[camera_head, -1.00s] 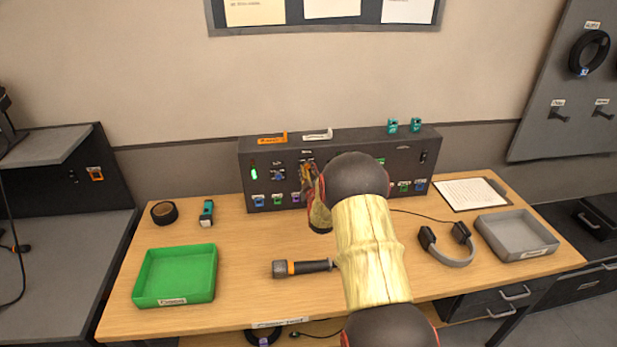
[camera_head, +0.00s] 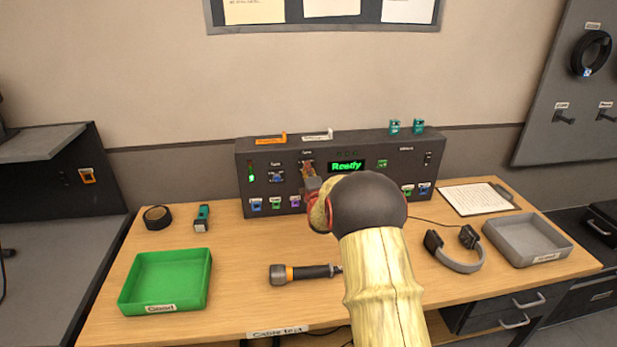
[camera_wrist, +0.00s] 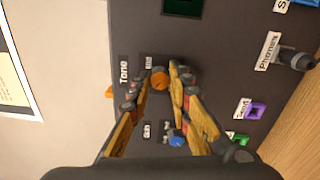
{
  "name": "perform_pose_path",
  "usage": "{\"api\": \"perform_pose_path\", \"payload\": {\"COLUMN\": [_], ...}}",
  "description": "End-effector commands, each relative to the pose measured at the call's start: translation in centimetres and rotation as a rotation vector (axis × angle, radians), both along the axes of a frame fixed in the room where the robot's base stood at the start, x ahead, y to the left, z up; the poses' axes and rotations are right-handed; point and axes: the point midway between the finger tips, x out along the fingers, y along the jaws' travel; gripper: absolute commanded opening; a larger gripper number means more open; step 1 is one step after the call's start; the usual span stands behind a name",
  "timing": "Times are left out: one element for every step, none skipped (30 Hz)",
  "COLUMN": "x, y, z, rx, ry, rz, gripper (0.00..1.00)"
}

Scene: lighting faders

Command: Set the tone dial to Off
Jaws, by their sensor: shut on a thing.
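The tone dial (camera_wrist: 160,80) is a small orange knob on the dark panel, beside the "Tone" label (camera_wrist: 124,71) in the wrist view. My gripper (camera_wrist: 159,88) is shut on it, with a fingertip on either side. In the head view my gripper (camera_head: 309,178) is at the panel's front face (camera_head: 345,192), left of the lit display, and mostly covers the dial. The dial's pointer and its setting cannot be read.
A blue knob (camera_wrist: 177,138) sits close to my fingers in the wrist view. A green "Ready" display (camera_head: 346,166) is lit on the panel. A flashlight (camera_head: 305,273), green tray (camera_head: 168,280), headphones (camera_head: 455,250) and grey tray (camera_head: 528,241) lie on the table.

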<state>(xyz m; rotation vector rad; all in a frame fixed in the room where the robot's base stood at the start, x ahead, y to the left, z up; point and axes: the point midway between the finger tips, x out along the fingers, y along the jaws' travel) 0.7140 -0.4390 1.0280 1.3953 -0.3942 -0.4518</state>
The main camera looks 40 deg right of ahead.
Motion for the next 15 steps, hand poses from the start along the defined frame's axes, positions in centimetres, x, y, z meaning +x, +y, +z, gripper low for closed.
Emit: {"api": "perform_pose_path", "payload": {"x": [0.07, 0.07, 0.07, 0.08, 0.08, 0.07, 0.08, 0.08, 0.09, 0.09, 0.09, 0.09, 0.09, 0.09, 0.09], "y": [0.07, 0.07, 0.08, 0.07, 0.07, 0.08, 0.08, 0.09, 0.09, 0.09, 0.1, 0.1, 0.11, 0.11, 0.12], "z": [-0.19, -0.19, -0.2, -0.2, -0.19, -0.17, -0.15, -0.13, -0.13, -0.13, -0.14, -0.15, -0.15, -0.13, -0.1], "rx": [-0.04, -0.065, -0.096, -0.121, -0.146, -0.177, -0.202, -0.226, -0.258, -0.283, -0.307, -0.338, -0.363, -0.387, -0.419], "ry": [0.021, 0.036, 0.056, 0.071, 0.086, 0.106, 0.121, 0.135, 0.155, 0.17, 0.185, 0.206, 0.221, 0.236, 0.255], "rz": [0.001, 0.001, 0.001, 0.001, 0.001, 0.001, 0.001, 0.001, 0.001, 0.001, 0.001, 0.001, 0.001, 0.001, 0.001], "gripper": [0.0, 0.0, 0.0, 0.0, 0.0, 0.0, 0.0, 0.0, 0.0, 0.0, 0.0, 0.0, 0.0, 0.0, 0.0]}}
